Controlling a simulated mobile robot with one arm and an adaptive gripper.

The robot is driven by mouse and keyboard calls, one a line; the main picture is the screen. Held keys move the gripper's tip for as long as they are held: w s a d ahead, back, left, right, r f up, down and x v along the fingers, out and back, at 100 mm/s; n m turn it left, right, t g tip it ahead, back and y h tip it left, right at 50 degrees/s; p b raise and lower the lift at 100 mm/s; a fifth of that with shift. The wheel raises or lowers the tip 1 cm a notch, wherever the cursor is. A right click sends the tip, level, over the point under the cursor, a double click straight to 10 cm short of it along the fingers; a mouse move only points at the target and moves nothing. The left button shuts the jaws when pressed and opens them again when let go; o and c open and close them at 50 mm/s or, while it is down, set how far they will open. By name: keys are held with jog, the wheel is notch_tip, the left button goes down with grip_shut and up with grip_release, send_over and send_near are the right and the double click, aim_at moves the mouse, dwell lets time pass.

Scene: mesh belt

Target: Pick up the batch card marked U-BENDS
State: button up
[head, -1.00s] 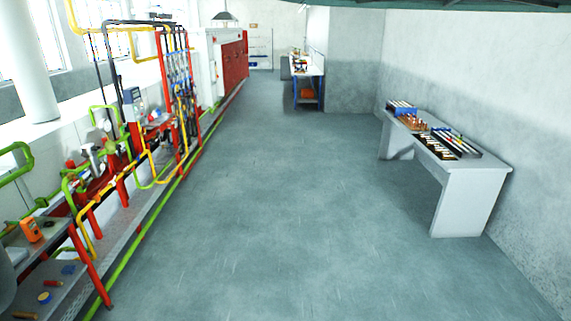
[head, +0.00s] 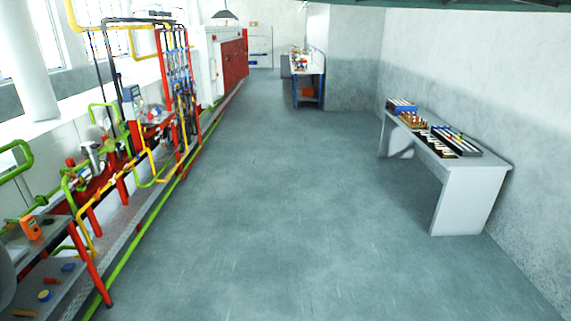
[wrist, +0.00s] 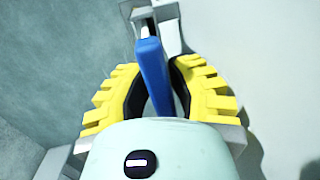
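I cannot make out a batch card marked U-BENDS in either view; any lettering is too small to read. My gripper (wrist: 155,22) shows in the wrist view with yellow ribbed fingers curving in toward the top and a pale green body below. A blue bar-like thing (wrist: 153,75) runs lengthwise between the fingers. I cannot tell whether the fingers press on it. My gripper is not in the head view. A grey table (head: 470,185) stands at the right wall, bearing a blue rack (head: 401,106), reddish-brown pieces (head: 413,120) and dark trays of light pieces (head: 450,143).
A pipe rig (head: 150,120) with red, yellow and green tubes lines the left side. Its shelf holds an orange meter (head: 31,227). A red-fronted cabinet (head: 233,62) and a blue-legged bench (head: 308,88) stand farther back. The floor (head: 270,200) between is clear.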

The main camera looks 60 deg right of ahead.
grip_shut()
jog(key=shift+r+p, duration=0.4)
jog(key=shift+p, duration=0.3)
